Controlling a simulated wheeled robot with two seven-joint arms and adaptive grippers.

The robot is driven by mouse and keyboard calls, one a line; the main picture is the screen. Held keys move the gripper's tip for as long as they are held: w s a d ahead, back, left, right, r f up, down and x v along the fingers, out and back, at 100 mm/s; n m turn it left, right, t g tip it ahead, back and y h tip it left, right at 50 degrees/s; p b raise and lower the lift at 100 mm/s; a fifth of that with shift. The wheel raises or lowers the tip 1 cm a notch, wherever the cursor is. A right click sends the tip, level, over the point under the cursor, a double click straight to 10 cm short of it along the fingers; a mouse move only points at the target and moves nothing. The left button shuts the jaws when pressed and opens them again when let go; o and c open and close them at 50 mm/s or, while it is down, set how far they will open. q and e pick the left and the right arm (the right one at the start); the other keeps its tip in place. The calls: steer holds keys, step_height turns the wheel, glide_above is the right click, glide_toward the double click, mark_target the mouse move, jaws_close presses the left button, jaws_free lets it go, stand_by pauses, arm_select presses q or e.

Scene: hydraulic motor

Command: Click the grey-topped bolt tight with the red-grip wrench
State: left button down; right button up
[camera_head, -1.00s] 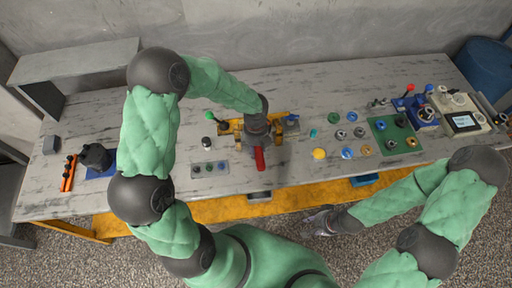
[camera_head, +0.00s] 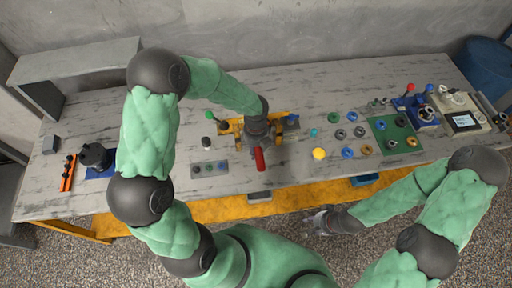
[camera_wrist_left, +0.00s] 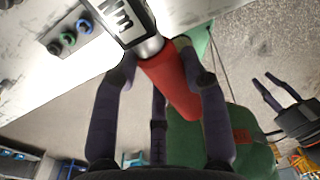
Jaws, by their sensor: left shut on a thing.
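The red-grip wrench (camera_wrist_left: 172,82) is between the fingers of my left gripper (camera_wrist_left: 165,75), which is shut on its red grip beside the metal shaft and a white-and-black "Nm" label. In the head view the red grip (camera_head: 259,159) sticks out below my left gripper (camera_head: 259,140), over the table's middle. The wrench's head and the grey-topped bolt cannot be made out; my left arm and gripper cover that area, in front of a yellow fixture (camera_head: 230,127). My right gripper (camera_head: 318,222) hangs off the table's front edge, over the floor; its jaws are too small to read.
A grey tray with small round parts (camera_head: 209,169) lies left of the wrench. Several rings and a yellow round part (camera_head: 319,154) lie to the right, beside a green mat (camera_head: 381,148). A black motor part (camera_head: 94,156) and an orange rack (camera_head: 68,176) stand at the left.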

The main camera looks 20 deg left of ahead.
arm_select(q)
steer(key=shift+w+f+b, duration=0.2)
steer(key=shift+f+b, duration=0.2)
steer(key=shift+f, duration=0.3)
steer(key=shift+s+f, duration=0.25)
stand_by(0.6)
steer(key=shift+s+a+m+p, duration=0.35)
steer(key=shift+a+m+p, duration=0.2)
steer(key=shift+a, duration=0.3)
steer(key=shift+s+a+m+p, duration=0.35)
steer(key=shift+a+m+p, duration=0.2)
steer(key=shift+a, duration=0.25)
steer(key=shift+a, duration=0.2)
steer(key=a+m+p, duration=0.2)
steer(key=a, duration=0.1)
steer(key=shift+s+r+p, duration=0.15)
steer(key=shift+p, duration=0.15)
stand_by(0.5)
steer(key=shift+a, duration=0.2)
